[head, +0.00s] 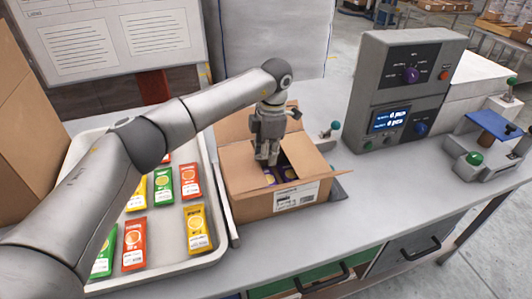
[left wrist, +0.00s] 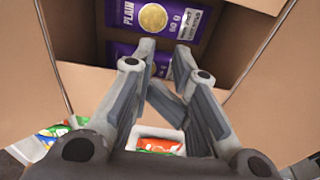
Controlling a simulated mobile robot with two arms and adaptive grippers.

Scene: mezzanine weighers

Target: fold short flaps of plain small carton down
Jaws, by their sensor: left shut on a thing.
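The plain small carton (head: 251,206) stands on the bench with its top open and flaps spread outward. Its back flap (head: 234,126) rises behind the opening. My left gripper (head: 266,160) points down into the opening from above. In the left wrist view the fingers (left wrist: 162,55) reach down beside purple packs (left wrist: 157,22) marked PLAIN, with a small gap between the fingertips. It is shut on what looks like the lower purple pack; the fingertips partly hide the contact. Cardboard walls or flaps (left wrist: 80,93) stand on both sides. My right gripper is not in view.
A white tray (head: 213,256) with red, green and yellow packs lies left of the carton. A grey weigher console (head: 398,95) with a lit display stands to the right. A small green-topped device (head: 330,131) is behind the carton.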

